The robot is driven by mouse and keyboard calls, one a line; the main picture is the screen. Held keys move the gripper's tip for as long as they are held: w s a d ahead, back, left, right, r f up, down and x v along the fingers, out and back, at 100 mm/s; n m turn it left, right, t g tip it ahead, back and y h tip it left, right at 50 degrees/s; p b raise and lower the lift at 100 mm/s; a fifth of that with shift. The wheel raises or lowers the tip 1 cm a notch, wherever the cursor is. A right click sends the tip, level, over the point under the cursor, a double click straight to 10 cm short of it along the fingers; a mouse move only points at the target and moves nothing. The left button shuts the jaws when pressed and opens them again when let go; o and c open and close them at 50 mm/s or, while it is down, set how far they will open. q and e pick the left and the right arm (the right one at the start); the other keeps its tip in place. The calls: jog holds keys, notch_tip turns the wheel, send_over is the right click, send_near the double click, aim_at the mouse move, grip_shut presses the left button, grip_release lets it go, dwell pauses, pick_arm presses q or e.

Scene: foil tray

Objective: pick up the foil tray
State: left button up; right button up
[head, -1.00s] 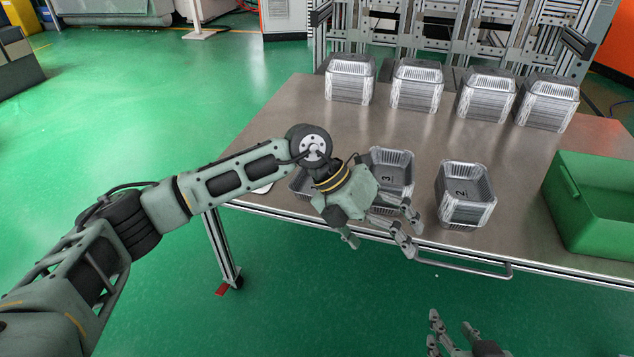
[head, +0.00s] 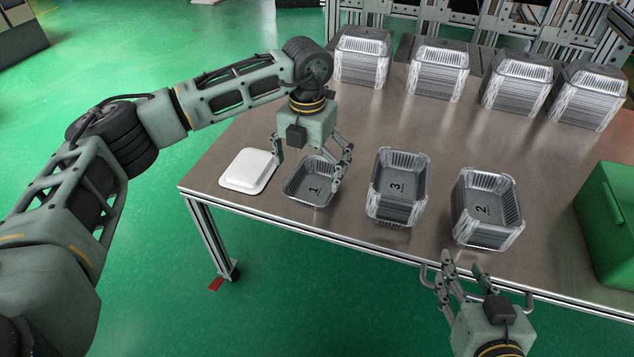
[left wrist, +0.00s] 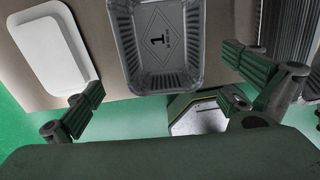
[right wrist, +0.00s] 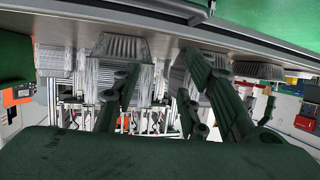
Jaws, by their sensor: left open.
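A shallow foil tray marked 1 (head: 302,188) lies on the table near its front edge. It also shows at the top of the left wrist view (left wrist: 148,62). My left gripper (head: 308,170) is open and empty above this tray, with one finger toward the white lid side and the others toward stack 3. In the left wrist view its spread fingers (left wrist: 165,78) stand either side of the tray, apart from it. My right gripper (head: 458,272) is empty in front of the table edge, below stack 2. Its fingers (right wrist: 160,85) stand apart.
A white tray-like piece (head: 248,171) lies left of tray 1. Taller foil stacks marked 3 (head: 396,212) and 2 (head: 487,230) stand to the right. Several stacks (head: 438,72) line the back. A green bin (head: 612,225) stands far right. The table's middle is clear.

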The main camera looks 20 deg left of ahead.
aim_at(311, 197)
pick_arm(q)
jog(key=shift+f, duration=0.55)
jog(key=f+b, duration=0.1)
jog(key=f, duration=0.3)
jog(key=shift+d+f+b, duration=0.2)
jog(key=shift+f+b, duration=0.05)
jog(key=shift+b, duration=0.1)
pick_arm(e)
notch_tip(311, 197, up, 8)
jog(key=w+a+t+y, duration=0.1)
jog(key=w+t, duration=0.1)
jog(key=t, duration=0.2)
jog(key=shift+a+r+t+y, duration=0.25)
jog(key=shift+a+t+y, duration=0.1)
jog(key=shift+t+y, duration=0.05)
pick_arm(q)
jog(key=shift+c, duration=0.3)
jog(key=c, duration=0.5)
